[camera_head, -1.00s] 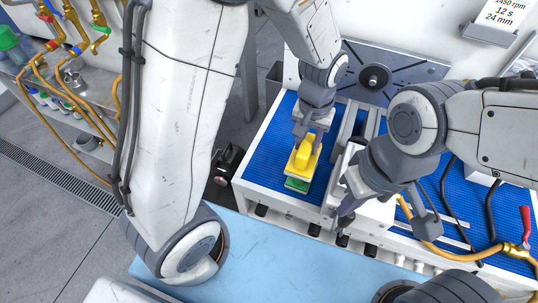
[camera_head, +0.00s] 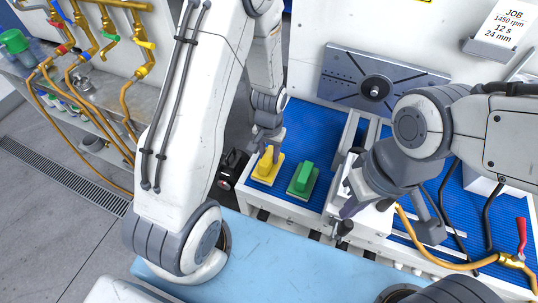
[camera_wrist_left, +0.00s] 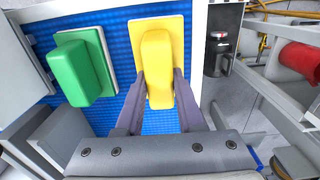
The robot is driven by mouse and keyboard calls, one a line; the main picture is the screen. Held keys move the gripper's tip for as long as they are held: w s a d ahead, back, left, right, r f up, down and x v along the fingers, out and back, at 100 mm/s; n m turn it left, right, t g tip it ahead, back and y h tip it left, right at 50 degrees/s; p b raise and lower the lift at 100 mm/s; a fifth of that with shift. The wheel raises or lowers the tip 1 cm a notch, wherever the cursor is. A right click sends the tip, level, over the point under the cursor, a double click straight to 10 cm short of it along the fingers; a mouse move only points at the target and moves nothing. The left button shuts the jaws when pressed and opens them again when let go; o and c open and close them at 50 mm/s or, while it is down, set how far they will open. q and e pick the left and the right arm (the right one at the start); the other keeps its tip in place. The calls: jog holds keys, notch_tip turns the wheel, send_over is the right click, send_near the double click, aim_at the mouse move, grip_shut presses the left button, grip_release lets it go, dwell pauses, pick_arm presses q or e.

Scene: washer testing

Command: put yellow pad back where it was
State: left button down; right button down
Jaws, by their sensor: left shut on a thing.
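The yellow pad (camera_head: 266,169), a yellow grip on a pale yellow base, is at the left edge of the blue-lined compartment. My left gripper (camera_head: 272,150) is shut on its grip from above; in the left wrist view, the fingers lie along both sides of the yellow pad (camera_wrist_left: 158,62). The green pad (camera_head: 303,179) sits on the blue lining to the right, apart from the yellow one, and also shows in the left wrist view (camera_wrist_left: 82,68). I cannot tell whether the yellow pad touches the lining. My right gripper (camera_head: 388,215) is empty, its fingers spread, over the white bench part.
The white rim (camera_head: 285,207) of the compartment runs along the front. A grey plate with a round hub (camera_head: 374,88) stands behind. Hoses and a red-handled valve (camera_head: 522,228) lie at right. Blue lining behind the pads is clear.

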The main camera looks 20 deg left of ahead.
pick_arm(q)
jog(key=shift+f, duration=0.7)
jog(key=shift+f, duration=0.2)
jog(key=c, duration=0.5)
grip_release()
